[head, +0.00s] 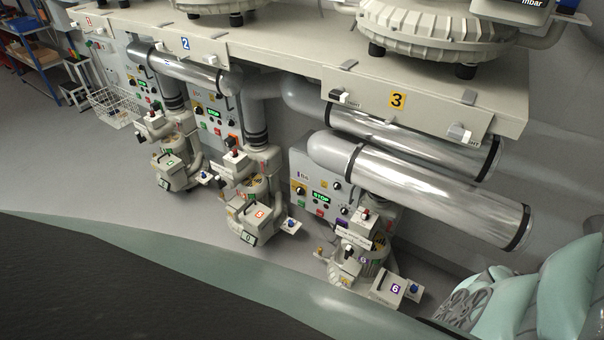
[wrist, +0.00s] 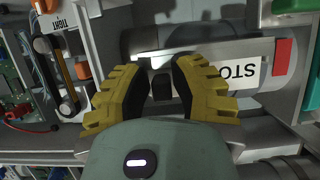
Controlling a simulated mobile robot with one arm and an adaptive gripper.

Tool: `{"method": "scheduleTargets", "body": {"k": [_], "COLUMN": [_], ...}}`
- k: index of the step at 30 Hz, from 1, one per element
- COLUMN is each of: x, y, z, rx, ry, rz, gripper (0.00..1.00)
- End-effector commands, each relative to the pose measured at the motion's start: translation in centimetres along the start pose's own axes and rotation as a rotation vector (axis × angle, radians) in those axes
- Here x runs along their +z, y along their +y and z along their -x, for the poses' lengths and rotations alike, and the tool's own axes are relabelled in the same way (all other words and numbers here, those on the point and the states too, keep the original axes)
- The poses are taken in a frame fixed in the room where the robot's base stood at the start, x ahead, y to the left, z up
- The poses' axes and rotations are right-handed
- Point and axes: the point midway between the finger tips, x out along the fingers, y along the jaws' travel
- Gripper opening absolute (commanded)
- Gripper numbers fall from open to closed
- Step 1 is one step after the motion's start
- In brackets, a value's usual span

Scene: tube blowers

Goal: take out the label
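My gripper (wrist: 160,68) shows in the wrist view with two ribbed yellow and black fingers. The fingers are apart, with nothing visibly held between them; a small dark block (wrist: 161,87) shows in the gap. A white label with black upside-down letters, reading in part "STO" (wrist: 240,72), lies just beyond and right of the right finger, on a grey metal part. The finger hides part of the label. A smaller white label with black letters (wrist: 63,22) is at the upper left. I cannot tell which label is meant. My gripper does not show in the head view.
In the head view, a beige bench (head: 290,55) carries large blowers. Silver pipes (head: 430,190) run below it. Control panels (head: 320,190) and valve units (head: 255,215) stand along the wall. Grey floor (head: 60,165) is clear at left. A red block (wrist: 283,58) is beside the label.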

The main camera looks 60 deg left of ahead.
Motion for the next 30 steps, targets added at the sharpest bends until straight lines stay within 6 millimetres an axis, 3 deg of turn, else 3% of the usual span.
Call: {"method": "scheduleTargets", "body": {"k": [6, 23, 30], "x": [0.0, 0.0, -1.2], "y": [0.0, -0.1, -0.1], "z": [0.0, 0.1, 0.6], "rx": [-0.001, -0.001, -0.002], "ry": [0.0, -0.001, 0.0], "rz": [0.0, 0.001, 0.001], "gripper": [0.0, 0.0, 0.0]}}
